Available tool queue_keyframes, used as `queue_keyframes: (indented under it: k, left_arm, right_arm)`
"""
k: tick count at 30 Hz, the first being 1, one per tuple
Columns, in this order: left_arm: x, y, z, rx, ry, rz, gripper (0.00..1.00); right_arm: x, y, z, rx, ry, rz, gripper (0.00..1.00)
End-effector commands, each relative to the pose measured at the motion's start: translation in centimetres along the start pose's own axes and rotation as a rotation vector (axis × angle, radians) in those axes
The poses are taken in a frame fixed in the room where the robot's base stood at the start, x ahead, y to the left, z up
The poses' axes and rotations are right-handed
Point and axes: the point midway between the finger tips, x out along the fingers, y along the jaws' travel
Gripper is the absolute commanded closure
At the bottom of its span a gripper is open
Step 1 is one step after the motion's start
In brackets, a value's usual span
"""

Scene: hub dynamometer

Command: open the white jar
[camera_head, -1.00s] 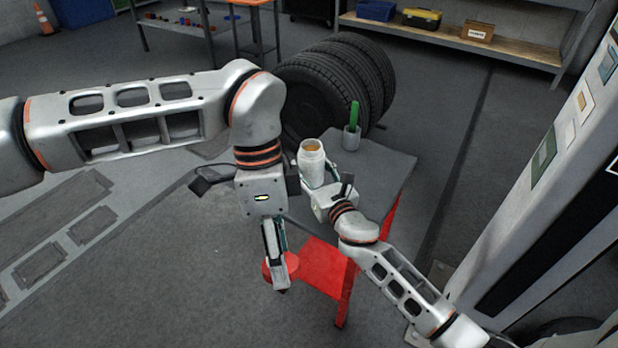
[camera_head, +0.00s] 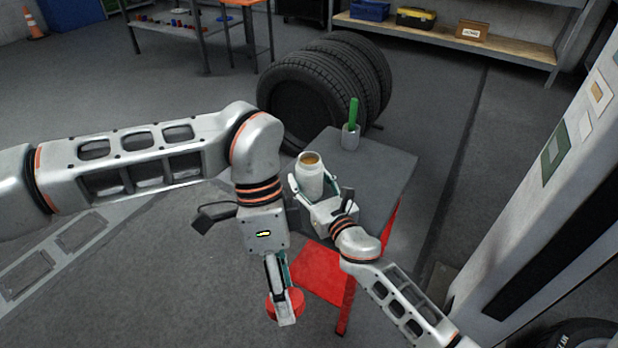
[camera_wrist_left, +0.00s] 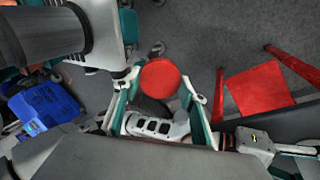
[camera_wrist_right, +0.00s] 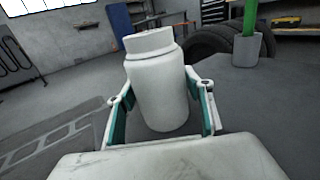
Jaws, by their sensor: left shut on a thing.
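The white jar (camera_head: 310,176) is upright, with its mouth uncovered and brownish contents showing in the head view. My right gripper (camera_head: 316,190) is shut around its body; in the right wrist view the jar (camera_wrist_right: 158,90) stands between the two fingers (camera_wrist_right: 162,112). A round red lid (camera_head: 290,304) is in my left gripper (camera_head: 283,318), low and to the left of the jar, apart from it. In the left wrist view the red lid (camera_wrist_left: 160,78) shows between the fingers. The jar's lower part is partly hidden by the right gripper in the head view.
Stacked tyres (camera_head: 325,85) are behind. A pale column (camera_head: 545,200) rises at the right. Open floor lies at left.

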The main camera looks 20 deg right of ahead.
Motion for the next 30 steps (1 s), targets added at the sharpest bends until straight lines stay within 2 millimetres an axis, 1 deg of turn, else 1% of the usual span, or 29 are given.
queue_keyframes:
  k: [11,14,17,20,25,30]
  left_arm:
    - [-0.2,0.0,0.0,0.0,0.0,-0.003,0.84]
    - [-0.9,0.2,-0.1,0.0,-0.003,-0.014,0.84]
    - [-1.1,0.3,-0.1,0.0,-0.004,-0.018,0.84]
    - [-1.7,0.5,-0.1,0.0,-0.006,-0.027,0.84]
    - [-2.4,0.7,-0.2,0.0,-0.009,-0.039,0.84]
    - [-2.6,0.7,-0.2,0.0,-0.009,-0.041,0.84]
  right_arm:
    - [0.0,0.0,0.2,0.0,-0.001,0.0,0.36]
    - [0.1,0.0,0.7,0.0,-0.004,0.0,0.36]
    - [-1.1,0.0,0.5,0.0,-0.002,0.001,0.36]
    - [-2.8,0.0,0.6,0.0,-0.002,0.001,0.36]
    - [-6.2,0.0,0.5,0.0,-0.001,0.001,0.36]
    - [-9.3,0.0,0.4,0.0,0.0,0.001,0.36]
